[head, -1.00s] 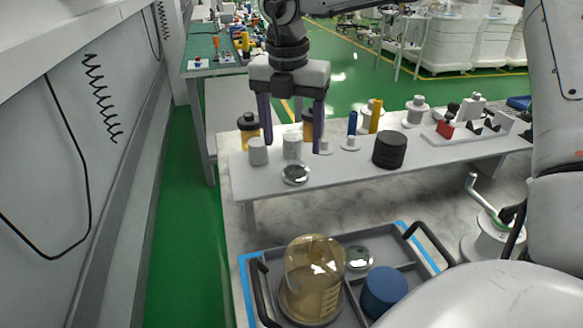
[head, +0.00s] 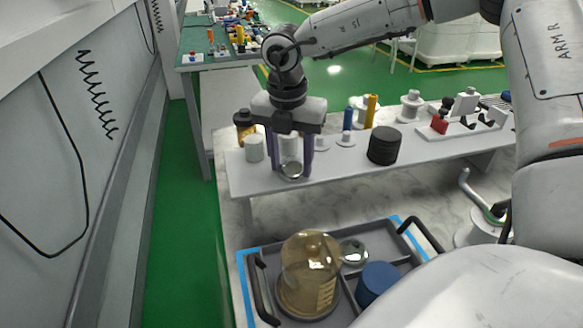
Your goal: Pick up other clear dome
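A small clear dome (head: 292,171) sits on the raised white shelf near its front edge. My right gripper (head: 291,167) points down over it from above. Its two purple fingers are apart, one on each side of the dome in the picture. I cannot tell whether they touch it. A second small clear dome (head: 354,250) lies in the grey tray (head: 262,252) below, beside a large amber-tinted dome (head: 309,268). My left gripper is not in view.
On the shelf (head: 340,174) stand a white cylinder (head: 254,148) left of the gripper, a partly hidden white one behind it, and a black round stack (head: 384,145) to the right. A blue cylinder (head: 376,282) sits in the tray. The shelf front between dome and stack is clear.

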